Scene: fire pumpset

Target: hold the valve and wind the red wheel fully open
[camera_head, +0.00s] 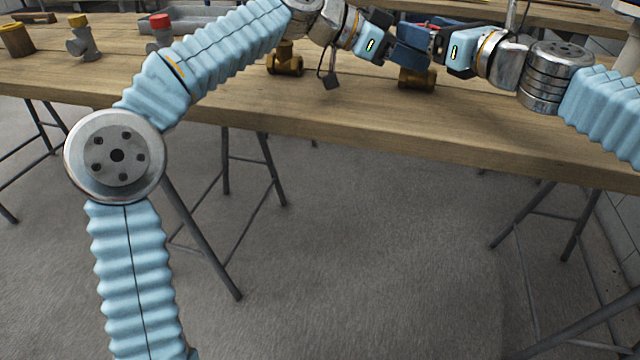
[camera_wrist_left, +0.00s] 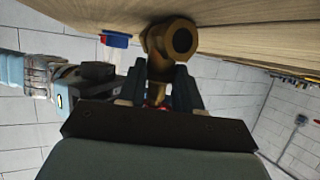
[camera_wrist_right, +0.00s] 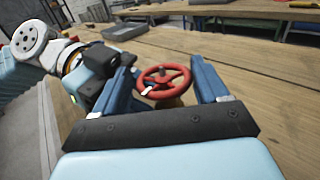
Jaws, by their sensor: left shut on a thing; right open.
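The brass valve (camera_head: 417,79) stands on the wooden bench, its upper part hidden behind my grippers in the head view. In the left wrist view, its hexagonal open end (camera_wrist_left: 178,40) faces the camera. My left gripper (camera_wrist_left: 161,82) is shut on the valve, with a finger on each side of its brass neck. The red wheel (camera_wrist_right: 163,80) shows in the right wrist view, between the spread fingers of my right gripper (camera_wrist_right: 167,84). My right gripper is open around it; I cannot tell whether the fingers touch the rim. In the head view, the wheel is almost wholly hidden.
Another brass fitting (camera_head: 285,62) stands on the bench (camera_head: 480,125) left of the valve. Further left are a red-capped fitting (camera_head: 160,28), a yellow-capped fitting (camera_head: 80,38) and a grey tray (camera_head: 200,16). My two arms meet closely over the valve.

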